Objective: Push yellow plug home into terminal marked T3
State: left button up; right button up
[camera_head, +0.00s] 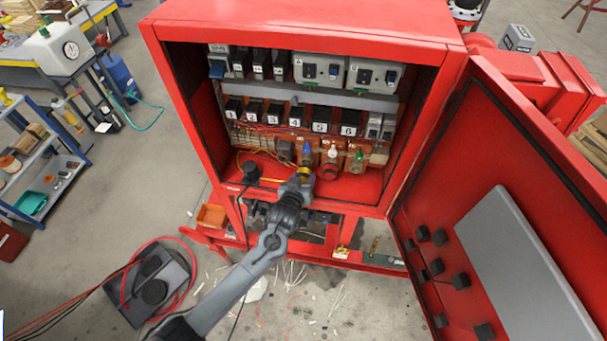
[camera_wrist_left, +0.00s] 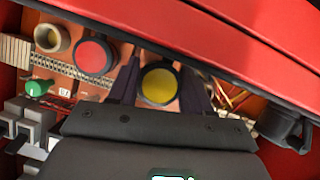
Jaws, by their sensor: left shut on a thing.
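My left gripper (camera_head: 301,181) reaches into the open red cabinet at its lower front. It is shut on the yellow plug (camera_head: 305,171). In the left wrist view the plug's round yellow face (camera_wrist_left: 158,86) sits between the two dark fingers of my left gripper (camera_wrist_left: 161,88). What lies behind the plug is hidden, so I cannot tell how deep it sits in any terminal. No T3 marking is readable. My right gripper is not in view.
A red plug (camera_head: 330,160), a blue one (camera_head: 306,149) and a green one (camera_head: 358,160) are close by. A black connector (camera_head: 250,172) is at the left. The red cabinet (camera_head: 300,20) surrounds the space; its door (camera_head: 440,160) is open at right.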

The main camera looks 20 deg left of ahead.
pick_arm(q)
jog(key=shift+s+d+p, duration=0.15)
jog(key=shift+s+p, duration=0.45)
jog(key=shift+s, duration=0.2)
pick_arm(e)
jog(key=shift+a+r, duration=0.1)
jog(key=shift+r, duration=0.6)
